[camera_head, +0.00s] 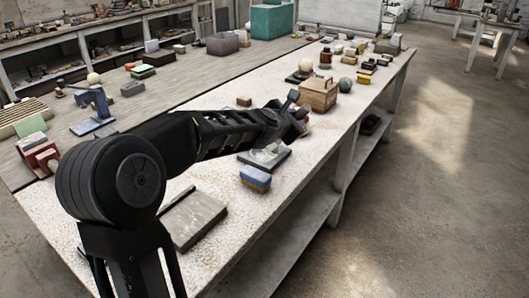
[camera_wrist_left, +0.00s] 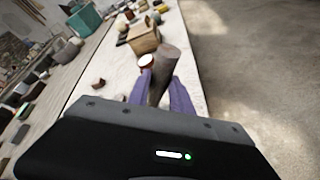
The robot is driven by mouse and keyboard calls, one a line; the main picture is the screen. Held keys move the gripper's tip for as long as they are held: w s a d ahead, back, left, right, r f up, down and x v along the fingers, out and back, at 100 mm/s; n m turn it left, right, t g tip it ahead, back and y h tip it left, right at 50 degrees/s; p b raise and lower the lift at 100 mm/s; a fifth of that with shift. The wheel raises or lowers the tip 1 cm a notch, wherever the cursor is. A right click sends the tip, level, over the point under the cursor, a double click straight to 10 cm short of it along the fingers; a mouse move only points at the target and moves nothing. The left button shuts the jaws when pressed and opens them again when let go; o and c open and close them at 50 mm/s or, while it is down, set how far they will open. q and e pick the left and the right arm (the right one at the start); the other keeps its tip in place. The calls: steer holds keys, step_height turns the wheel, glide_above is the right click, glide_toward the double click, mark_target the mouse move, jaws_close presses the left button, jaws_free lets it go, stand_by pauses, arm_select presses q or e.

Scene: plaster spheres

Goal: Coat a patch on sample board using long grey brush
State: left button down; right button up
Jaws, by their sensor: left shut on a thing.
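My left gripper (camera_head: 298,116) reaches over the white speckled table near the wooden box. In the left wrist view its purple fingers (camera_wrist_left: 162,95) are shut on a grey-brown rod-like handle (camera_wrist_left: 166,66), which looks like the long grey brush. The bristles cannot be made out. A flat grey board (camera_head: 196,220) lies at the near end of the table, partly behind my left arm; it may be the sample board. A dark flat tray or board (camera_head: 279,163) with a pale thing on it lies below the gripper. My right gripper is not in view.
A blue and yellow sponge-like block (camera_head: 255,178) lies near the table's front edge. The wooden box (camera_head: 318,95), a green ball (camera_head: 346,85) and a cream ball (camera_head: 305,65) stand beyond the gripper. A blue stand (camera_head: 93,110) is at the left. The aisle floor right of the table is free.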

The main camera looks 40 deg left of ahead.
arm_select(q)
steer(key=shift+a+b, duration=0.3)
steer(key=shift+a, duration=0.85)
steer(key=shift+a+b, duration=0.4)
steer(key=shift+a, duration=0.7)
steer(key=shift+d+p, duration=0.4)
steer(key=shift+d, duration=0.75)
steer(key=shift+d, duration=1.15)
